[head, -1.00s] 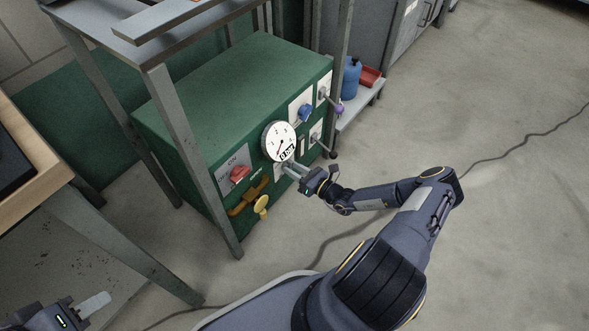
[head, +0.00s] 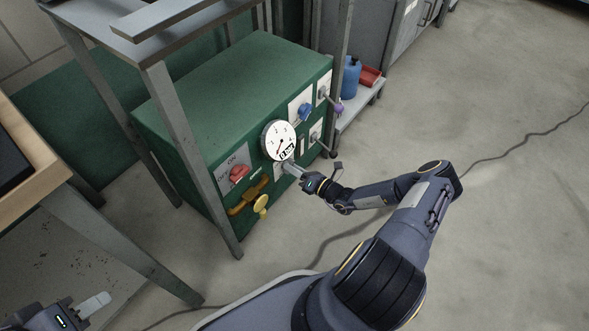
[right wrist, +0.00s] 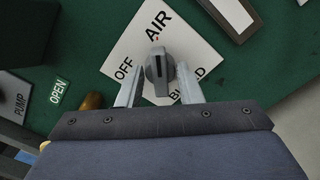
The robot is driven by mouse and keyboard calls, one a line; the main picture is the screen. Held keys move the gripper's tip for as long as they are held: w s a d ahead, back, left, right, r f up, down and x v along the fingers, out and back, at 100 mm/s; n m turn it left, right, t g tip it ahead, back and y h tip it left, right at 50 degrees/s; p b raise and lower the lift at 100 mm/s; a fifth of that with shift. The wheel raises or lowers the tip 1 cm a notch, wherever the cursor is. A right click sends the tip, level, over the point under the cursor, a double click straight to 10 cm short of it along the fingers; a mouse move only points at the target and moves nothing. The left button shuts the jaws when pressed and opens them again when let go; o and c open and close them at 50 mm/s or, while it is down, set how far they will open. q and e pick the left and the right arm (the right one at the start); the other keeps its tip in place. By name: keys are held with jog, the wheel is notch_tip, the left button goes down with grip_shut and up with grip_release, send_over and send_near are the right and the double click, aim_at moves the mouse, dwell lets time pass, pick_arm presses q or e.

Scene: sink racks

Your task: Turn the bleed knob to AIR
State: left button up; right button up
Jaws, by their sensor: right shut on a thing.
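The bleed knob (right wrist: 158,72) is a grey knob on a white plate (right wrist: 118,62) marked AIR, OFF and BLEED. In the right wrist view its slotted bar points up the picture, towards the red dot beside AIR. My right gripper (right wrist: 159,76) has one finger on each side of the knob and is shut on it. In the head view the right gripper (head: 291,168) reaches the front of the green unit (head: 235,95) just below the gauge, and hides most of the knob. My left gripper (head: 95,305) is at the lower left, away from the unit; its finger gap is unclear.
The floor at right is mostly clear.

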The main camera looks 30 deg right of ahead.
jog(key=o, duration=1)
jog(key=shift+c, duration=0.2)
jog(key=shift+s+d, duration=0.1)
jog(key=p+v, duration=0.2)
jog(key=v, duration=0.5)
jog(key=shift+s, duration=0.3)
jog(key=shift+d, duration=0.1)
